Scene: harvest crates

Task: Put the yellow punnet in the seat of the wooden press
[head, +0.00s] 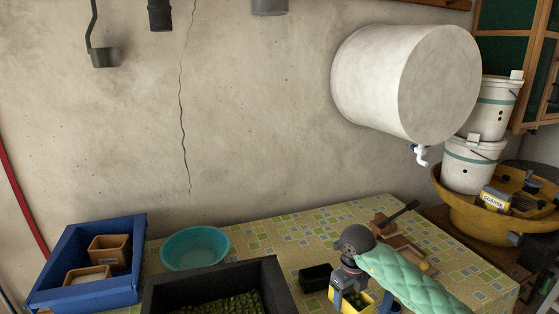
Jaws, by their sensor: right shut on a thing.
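The yellow punnet (339,299) is at the bottom edge of the head view, with green produce inside; its lower part is cut off. My right gripper (348,289) is shut on it from above. The wooden press (407,246) lies beyond and to the right of the gripper on the tiled table, with a dark lever sticking up to the right. My right wrist and green padded sleeve cover part of the press, and I cannot make out its seat clearly. My left gripper is not in view.
A small black container (316,278) stands just left of the yellow punnet. A dark crate (272,275) of green produce, a teal bowl (195,248) and a blue crate (130,255) with wooden boxes stand further left. The table (300,231) is clear behind.

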